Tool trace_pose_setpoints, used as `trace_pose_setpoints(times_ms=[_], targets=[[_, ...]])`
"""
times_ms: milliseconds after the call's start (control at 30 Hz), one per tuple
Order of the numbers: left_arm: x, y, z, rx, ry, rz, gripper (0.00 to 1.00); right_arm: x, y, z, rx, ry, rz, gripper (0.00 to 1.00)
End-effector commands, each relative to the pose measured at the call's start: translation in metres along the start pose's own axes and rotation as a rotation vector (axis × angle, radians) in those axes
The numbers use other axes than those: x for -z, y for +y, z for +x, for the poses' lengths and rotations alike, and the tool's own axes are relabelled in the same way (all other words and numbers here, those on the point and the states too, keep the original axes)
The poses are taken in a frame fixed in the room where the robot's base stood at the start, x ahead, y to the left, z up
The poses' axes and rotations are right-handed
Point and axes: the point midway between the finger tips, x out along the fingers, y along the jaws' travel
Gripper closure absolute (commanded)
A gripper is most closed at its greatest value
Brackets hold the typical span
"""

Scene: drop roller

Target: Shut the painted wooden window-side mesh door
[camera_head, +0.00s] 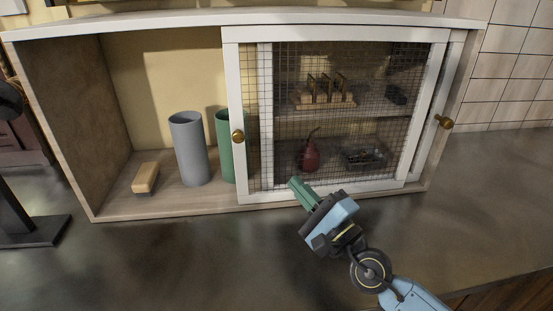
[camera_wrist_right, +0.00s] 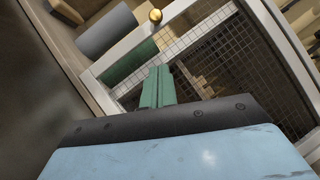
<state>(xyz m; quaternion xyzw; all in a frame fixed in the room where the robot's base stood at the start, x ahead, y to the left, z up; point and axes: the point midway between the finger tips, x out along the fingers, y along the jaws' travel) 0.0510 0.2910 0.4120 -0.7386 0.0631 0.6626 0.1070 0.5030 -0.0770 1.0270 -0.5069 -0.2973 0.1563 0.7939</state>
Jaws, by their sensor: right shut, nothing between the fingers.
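A white painted mesh door (camera_head: 234,80) covers the middle and right of a wooden cabinet. It has a brass knob (camera_head: 238,136) on its left stile. A second white frame shows behind it, with another brass knob (camera_head: 444,121) at the far right. The left part of the cabinet is uncovered. My right gripper (camera_head: 293,183) is shut and empty, in front of the door's bottom rail, right of and below the left knob. In the right wrist view the green fingers (camera_wrist_right: 158,86) are together, with the left knob (camera_wrist_right: 155,15) beyond them. My left gripper is not in view.
A grey cylinder (camera_head: 188,148), a green cylinder (camera_head: 224,146) and a wooden-backed brush (camera_head: 146,177) stand in the uncovered part. Behind the mesh are a red oil can (camera_head: 310,155) and a rack (camera_head: 325,91). The dark countertop (camera_head: 190,260) in front is clear.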

Motion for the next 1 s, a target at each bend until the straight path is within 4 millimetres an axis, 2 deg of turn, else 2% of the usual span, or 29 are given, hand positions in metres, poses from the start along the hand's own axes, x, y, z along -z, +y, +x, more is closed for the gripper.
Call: trace_pose_setpoints(times_ms=[267,500,700,1000], targets=[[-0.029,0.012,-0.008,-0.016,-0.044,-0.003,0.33,-0.001,-0.003,0.053,0.006,0.000,0.005,1.00],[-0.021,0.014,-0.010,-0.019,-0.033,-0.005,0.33,-0.005,-0.003,0.100,0.003,0.000,0.010,1.00],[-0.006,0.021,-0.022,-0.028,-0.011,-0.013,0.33,-0.024,-0.004,0.117,0.005,0.001,0.009,1.00],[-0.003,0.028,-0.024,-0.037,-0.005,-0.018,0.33,-0.028,-0.002,0.122,0.004,0.002,0.007,1.00]])
